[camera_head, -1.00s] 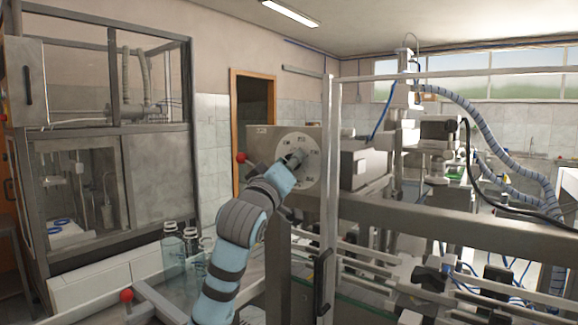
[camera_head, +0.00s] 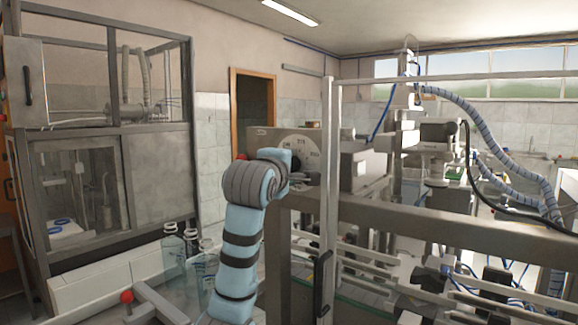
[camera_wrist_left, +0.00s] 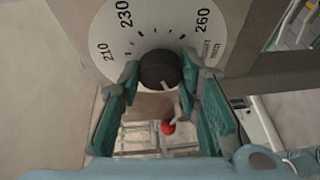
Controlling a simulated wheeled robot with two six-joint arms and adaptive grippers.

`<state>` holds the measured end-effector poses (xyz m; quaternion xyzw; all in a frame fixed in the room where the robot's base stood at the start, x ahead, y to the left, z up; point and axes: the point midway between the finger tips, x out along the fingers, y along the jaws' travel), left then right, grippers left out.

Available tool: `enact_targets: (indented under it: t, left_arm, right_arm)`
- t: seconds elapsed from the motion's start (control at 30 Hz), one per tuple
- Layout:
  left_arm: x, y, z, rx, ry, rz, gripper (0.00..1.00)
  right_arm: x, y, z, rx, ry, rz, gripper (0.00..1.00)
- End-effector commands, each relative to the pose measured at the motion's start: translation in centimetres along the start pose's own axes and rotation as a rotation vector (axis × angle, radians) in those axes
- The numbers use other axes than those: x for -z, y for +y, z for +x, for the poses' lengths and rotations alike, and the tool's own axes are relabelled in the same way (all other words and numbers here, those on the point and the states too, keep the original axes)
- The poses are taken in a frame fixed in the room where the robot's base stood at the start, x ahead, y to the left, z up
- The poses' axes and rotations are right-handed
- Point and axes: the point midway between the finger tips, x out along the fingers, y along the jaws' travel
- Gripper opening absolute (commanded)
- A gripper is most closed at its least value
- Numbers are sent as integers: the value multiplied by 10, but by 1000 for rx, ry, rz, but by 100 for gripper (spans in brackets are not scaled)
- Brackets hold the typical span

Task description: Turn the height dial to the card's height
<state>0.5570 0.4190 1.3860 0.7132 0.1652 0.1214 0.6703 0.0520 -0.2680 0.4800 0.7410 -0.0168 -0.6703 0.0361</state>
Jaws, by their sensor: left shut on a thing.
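The height dial (camera_head: 298,140) is a white round face on a grey box, partly hidden behind my left arm in the head view. In the left wrist view its face (camera_wrist_left: 150,22) shows 210, 230 and 260, with tick marks. Its black knob (camera_wrist_left: 158,66) sits between the fingertips of my left gripper (camera_wrist_left: 160,72), which is shut on it. A short pale mark on the knob lies toward its lower right side. In the head view the left fingers are mostly hidden by my wrist. I cannot make out the card. My right gripper is not in view.
A grey upright post (camera_head: 328,200) stands just right of the dial, with a horizontal beam (camera_head: 450,222) beyond. Clear bottles (camera_head: 173,250) stand left of my arm. A red ball (camera_wrist_left: 168,127) on a lever is below the knob. Another red ball (camera_head: 127,297) is at lower left.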

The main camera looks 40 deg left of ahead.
Motion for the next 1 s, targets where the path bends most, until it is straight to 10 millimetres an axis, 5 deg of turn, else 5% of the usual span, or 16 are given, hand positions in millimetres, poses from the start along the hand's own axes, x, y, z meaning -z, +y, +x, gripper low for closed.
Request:
enact_targets:
  t: [0.7,0.73,0.8,1.0]
  left_arm:
    - [0,-2,1,37,-8,-77,4]
    - [0,-2,1,37,-8,-77,36]
    - [0,-2,0,36,-8,-77,47]
    - [0,-1,0,34,-7,-77,51]
  right_arm:
    - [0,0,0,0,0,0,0]
    - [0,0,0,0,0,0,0]
    - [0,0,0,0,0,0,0]
    - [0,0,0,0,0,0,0]
